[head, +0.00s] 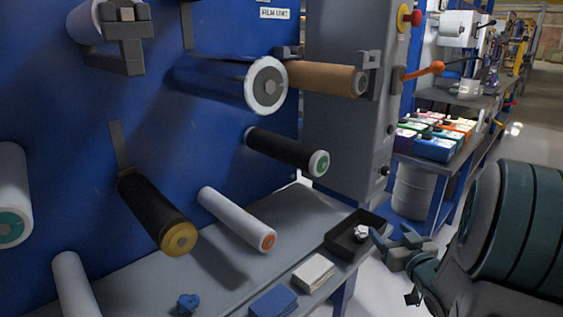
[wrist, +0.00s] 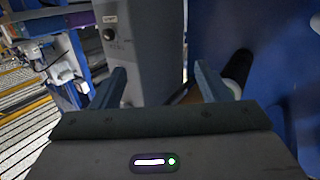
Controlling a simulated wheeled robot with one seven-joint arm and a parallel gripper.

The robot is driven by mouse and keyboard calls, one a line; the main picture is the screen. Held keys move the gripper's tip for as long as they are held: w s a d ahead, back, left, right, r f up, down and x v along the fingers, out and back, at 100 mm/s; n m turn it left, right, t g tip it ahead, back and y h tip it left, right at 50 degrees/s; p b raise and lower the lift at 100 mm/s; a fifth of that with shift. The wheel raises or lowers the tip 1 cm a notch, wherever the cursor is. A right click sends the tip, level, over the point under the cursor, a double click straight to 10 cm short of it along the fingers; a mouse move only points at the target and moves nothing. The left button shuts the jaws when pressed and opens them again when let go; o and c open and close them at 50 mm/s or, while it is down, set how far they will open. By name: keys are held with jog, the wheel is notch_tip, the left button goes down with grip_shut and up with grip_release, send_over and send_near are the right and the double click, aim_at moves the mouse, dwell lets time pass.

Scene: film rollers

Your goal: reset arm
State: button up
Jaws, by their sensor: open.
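My gripper (head: 392,241) is at the lower right in the head view, next to the dark arm links that are mine. Its two fingers also show in the wrist view (wrist: 163,85), spread wide with nothing between them. Behind them in the wrist view are the grey machine column and the blue panel. In the head view the gripper is close to the right side of a small black tray (head: 343,246). The tray holds a crumpled white piece (head: 361,233). I cannot tell whether the gripper touches the tray.
Several rollers stick out of the blue panel (head: 60,180), including a black one with a gold end (head: 160,215) and a white one with an orange end (head: 236,218). A bench with coloured boxes (head: 432,140) stands behind.

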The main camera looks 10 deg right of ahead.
jog(key=s+a+r+m+g+h+p, duration=0.1)
jog(key=s+a+r+g+h+p, duration=0.15)
jog(key=r+p, duration=0.55)
jog(key=s+a+r+m+g+h+p, duration=0.1)
jog(key=a+r+g+p, duration=0.25)
jog(key=r+p, duration=0.35)
jog(key=s+a+r+g+y+p, duration=0.1)
jog(key=s+a+r+g+p, duration=0.3)
jog(key=s+a+r+p, duration=0.2)
jog(key=s+a+r+n+g+y+p, duration=0.1)
jog(key=s+a+r+g+p, duration=0.3)
jog(key=s, duration=0.7)
notch_tip(320, 180, up, 4)
jog(key=a+p, duration=0.2)
jog(key=p, duration=0.2)
jog(key=shift+a+f+p, duration=0.25)
jog(key=shift+p, duration=0.05)
jog(key=shift+y, duration=0.25)
